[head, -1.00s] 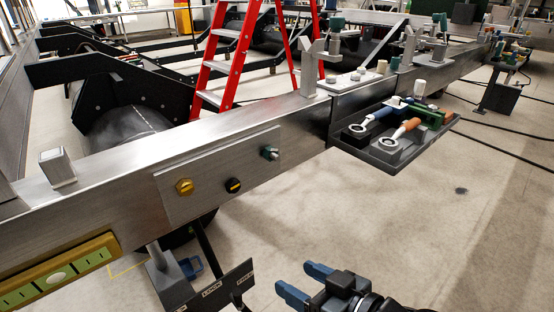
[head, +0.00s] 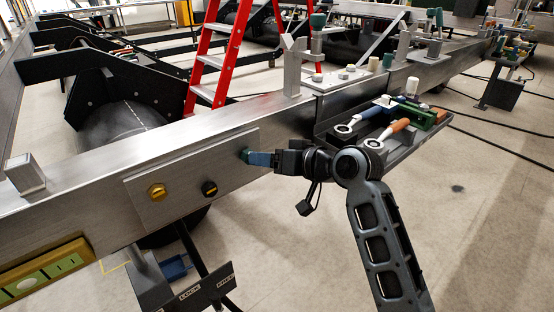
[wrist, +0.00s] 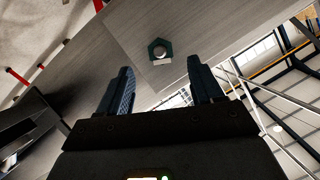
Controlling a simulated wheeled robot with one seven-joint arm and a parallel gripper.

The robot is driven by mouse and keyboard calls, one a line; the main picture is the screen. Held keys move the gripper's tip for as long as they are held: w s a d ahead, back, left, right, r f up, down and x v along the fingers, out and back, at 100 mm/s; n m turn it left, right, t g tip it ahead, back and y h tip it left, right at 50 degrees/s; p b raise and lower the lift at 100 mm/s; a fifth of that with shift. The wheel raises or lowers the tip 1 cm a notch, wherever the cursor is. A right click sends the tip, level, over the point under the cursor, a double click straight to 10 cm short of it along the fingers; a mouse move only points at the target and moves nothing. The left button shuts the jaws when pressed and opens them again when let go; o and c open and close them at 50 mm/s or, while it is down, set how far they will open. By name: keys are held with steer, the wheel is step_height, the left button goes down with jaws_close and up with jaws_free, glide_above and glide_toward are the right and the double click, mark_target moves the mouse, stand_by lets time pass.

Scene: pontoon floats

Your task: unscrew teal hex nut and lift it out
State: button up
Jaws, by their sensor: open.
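The teal hex nut (wrist: 160,50) sits on a bolt at a flat metal plate on the beam's side. In the wrist view it lies ahead of my fingers, roughly centred between them. In the head view my gripper (head: 254,158) points left at the plate's right end and largely hides the nut; a bit of teal (head: 245,156) shows at the fingertips. My gripper also shows in the wrist view (wrist: 162,82), with both blue fingers apart and nothing between them. The fingertips look short of the nut; the exact gap is hard to tell.
The plate (head: 182,185) also carries a gold hex nut (head: 157,192) and a black round fitting (head: 209,189) left of my gripper. A dark tray of tools (head: 325,138) juts out at right, close behind my wrist. Open floor lies in front.

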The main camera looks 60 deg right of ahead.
steer(key=shift+x, duration=3)
steer(key=shift+c, duration=0.5)
steer(key=c, duration=1)
steer(key=shift+s+a+p, duration=0.2)
steer(key=shift+s+a, duration=0.1)
steer(key=shift+s, duration=0.65)
steer(key=shift+s+a+p, duration=0.2)
steer(key=shift+s+a, duration=0.1)
steer(key=shift+s, duration=0.7)
steer(key=shift+s+a+p, duration=0.2)
steer(key=shift+s+a, duration=0.1)
steer(key=shift+s, duration=0.65)
steer(key=shift+c, duration=0.2)
